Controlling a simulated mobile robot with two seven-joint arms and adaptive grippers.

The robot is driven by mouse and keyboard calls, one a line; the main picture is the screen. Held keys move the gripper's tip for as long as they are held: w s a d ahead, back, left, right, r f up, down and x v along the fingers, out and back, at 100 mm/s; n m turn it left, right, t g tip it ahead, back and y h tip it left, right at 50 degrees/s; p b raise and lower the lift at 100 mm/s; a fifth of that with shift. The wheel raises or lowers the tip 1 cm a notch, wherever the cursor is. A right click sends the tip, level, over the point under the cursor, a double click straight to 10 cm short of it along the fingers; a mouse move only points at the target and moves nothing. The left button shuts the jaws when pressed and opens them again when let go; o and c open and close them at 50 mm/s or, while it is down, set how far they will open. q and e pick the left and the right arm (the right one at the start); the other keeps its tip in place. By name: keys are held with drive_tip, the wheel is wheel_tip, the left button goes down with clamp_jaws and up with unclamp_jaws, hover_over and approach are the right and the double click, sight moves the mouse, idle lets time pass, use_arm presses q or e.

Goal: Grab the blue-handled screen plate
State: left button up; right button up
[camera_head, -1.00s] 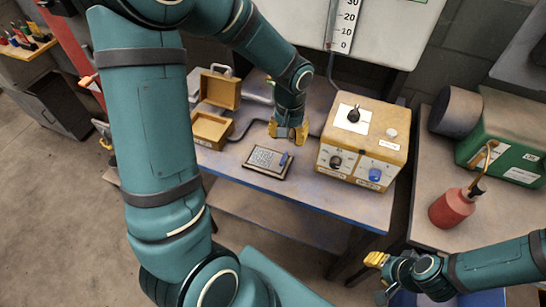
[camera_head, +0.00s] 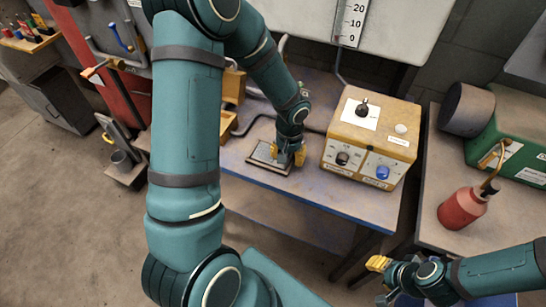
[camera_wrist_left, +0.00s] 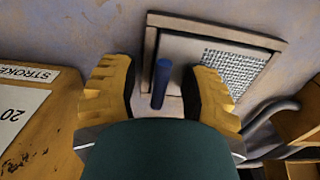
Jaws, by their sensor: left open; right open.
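The screen plate (camera_wrist_left: 230,68) is a flat plate with a grey mesh and a blue upright handle (camera_wrist_left: 161,84), seen in the left wrist view. It sits in a shallow framed tray (camera_wrist_left: 215,25) on the table. In the head view the plate (camera_head: 266,154) is partly hidden by my left gripper (camera_head: 288,156). My left gripper is open, and in the left wrist view its yellow fingers (camera_wrist_left: 160,95) stand on either side of the blue handle. I cannot tell whether they touch it. My right gripper (camera_head: 376,264) is open and empty at the lower right, away from the plate.
A yellow control box (camera_head: 368,140) with knobs stands on the blue-edged table (camera_head: 330,205), right of my left gripper. A wooden box (camera_head: 229,100) is partly hidden behind my left arm. A red bottle (camera_head: 461,207) stands on the right-hand table.

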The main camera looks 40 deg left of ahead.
use_arm(q)
clamp_jaws()
drive_tip(key=shift+r, duration=0.1)
